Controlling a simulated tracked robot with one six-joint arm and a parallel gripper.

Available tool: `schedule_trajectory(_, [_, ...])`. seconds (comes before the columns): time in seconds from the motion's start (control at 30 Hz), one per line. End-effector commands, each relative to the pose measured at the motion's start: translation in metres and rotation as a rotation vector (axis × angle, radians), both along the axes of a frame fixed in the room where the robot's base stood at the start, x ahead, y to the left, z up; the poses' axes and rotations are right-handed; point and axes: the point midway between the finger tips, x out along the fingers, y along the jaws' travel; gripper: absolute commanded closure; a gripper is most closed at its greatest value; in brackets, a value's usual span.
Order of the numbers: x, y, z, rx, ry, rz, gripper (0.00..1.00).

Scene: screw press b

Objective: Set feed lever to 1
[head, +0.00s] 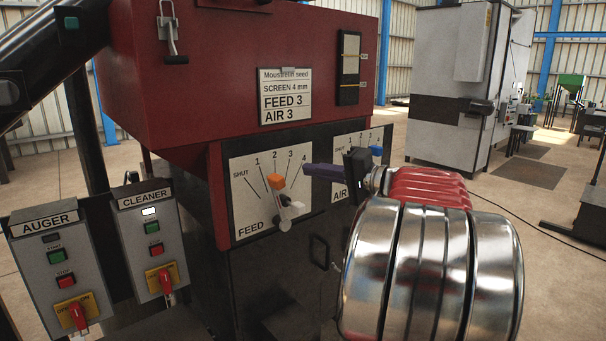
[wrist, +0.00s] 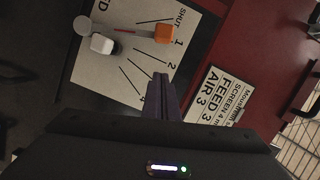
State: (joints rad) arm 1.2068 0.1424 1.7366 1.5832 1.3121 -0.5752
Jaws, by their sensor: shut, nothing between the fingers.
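The feed lever with its orange knob (head: 276,181) stands on the white FEED plate (head: 243,211), marked SHUT and 1 to 4. In the head view the knob appears below the numeral 2. In the wrist view the orange knob (wrist: 165,34) lies beside the numeral 1, with the SHUT line and the lines toward 2, 3 and 4 showing clear. The angled views leave its exact setting unsure. My gripper (head: 308,169) has purple fingers, shut and empty. It is right of the knob, near the 4 side, apart from it. The fingertips also show in the wrist view (wrist: 160,76).
The AIR plate (head: 341,145) with a blue-knobbed lever (head: 376,153) is partly hidden behind my gripper. A card (head: 285,96) above reads FEED 3, AIR 3. AUGER (head: 48,262) and CLEANER (head: 149,222) switch boxes stand at left. Open floor lies beyond the machine.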

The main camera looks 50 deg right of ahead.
Motion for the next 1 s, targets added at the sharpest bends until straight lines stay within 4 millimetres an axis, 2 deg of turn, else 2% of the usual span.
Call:
schedule_trajectory(0.3, [-0.048, -0.005, 0.003, 0.001, 0.000, 0.001, 1.00])
schedule_trajectory(0.5, [-0.071, -0.007, 0.004, 0.001, 0.001, 0.004, 1.00])
schedule_trajectory(0.67, [-0.077, -0.007, 0.004, 0.001, 0.001, 0.006, 1.00])
schedule_trajectory(1.0, [-0.076, -0.006, 0.004, 0.001, 0.001, 0.007, 1.00])
